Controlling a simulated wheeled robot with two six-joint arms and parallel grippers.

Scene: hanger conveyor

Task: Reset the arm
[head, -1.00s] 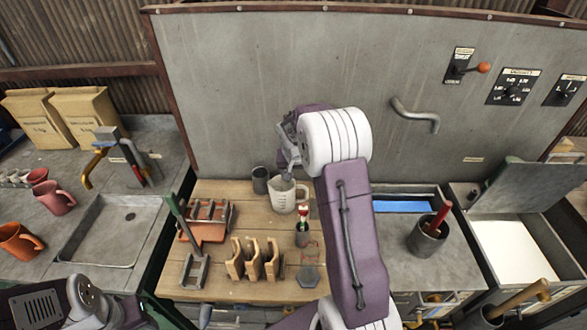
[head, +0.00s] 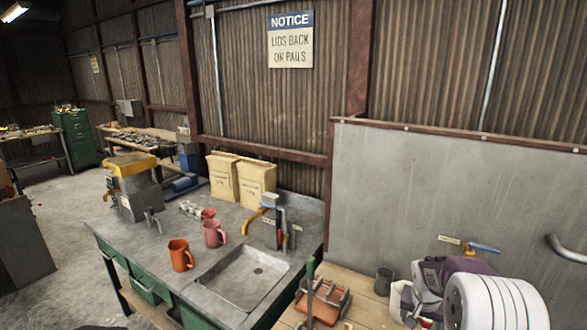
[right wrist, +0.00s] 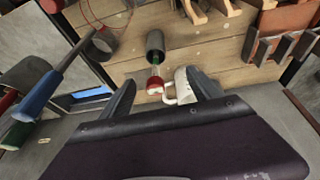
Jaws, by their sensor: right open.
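My right gripper (right wrist: 160,80) is open in the right wrist view, its two dark fingers spread apart. A white jug (right wrist: 184,88) and a brush-like thing with a red and white end (right wrist: 155,86) show between and beyond the fingers; I cannot tell how far they are from them. A dark grey cup (right wrist: 155,44) lies in line with the brush-like thing. In the head view my right arm is at the lower right, and a bit of the white jug (head: 397,299) shows beside it. My left gripper is out of view.
A sink (head: 243,280) sits in the left counter, with orange and pink mugs (head: 181,255) beside it. Paper bags (head: 240,180) stand at the back. A grey panel (head: 430,185) rises behind the wooden bench. A blue-handled tool (right wrist: 40,95) is near the wrist.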

